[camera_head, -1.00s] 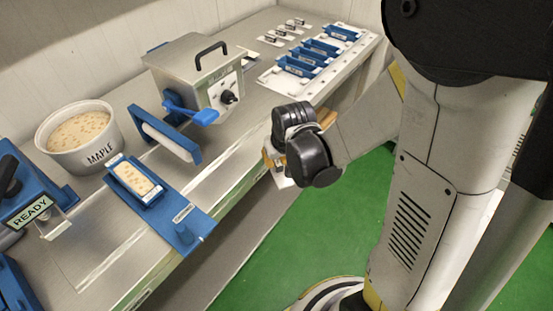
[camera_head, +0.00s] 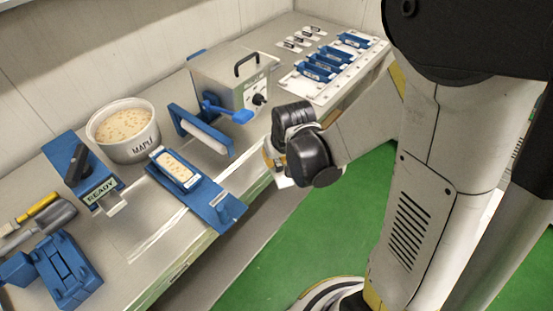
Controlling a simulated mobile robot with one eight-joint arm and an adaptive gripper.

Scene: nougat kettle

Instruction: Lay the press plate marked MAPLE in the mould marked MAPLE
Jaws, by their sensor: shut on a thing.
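A blue mould (camera_head: 186,181) filled with pale, speckled nougat lies on a blue board at the bench's front. No MAPLE label is readable on it. Several more blue moulds (camera_head: 319,71) stand in a white rack at the back right, their labels too small to read. Several small labelled pieces (camera_head: 290,44), possibly press plates, lie behind them. My gripper (camera_head: 272,164) is beyond the bench's front edge, right of the filled mould and mostly hidden by my dark wrist. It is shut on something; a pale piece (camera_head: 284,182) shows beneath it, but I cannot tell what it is.
A blue roller frame (camera_head: 205,134) and a steel box with a handle (camera_head: 226,75) stand to the right. A blue device reading READY (camera_head: 95,190) and a blue block (camera_head: 66,272) are left. Green floor lies in front.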

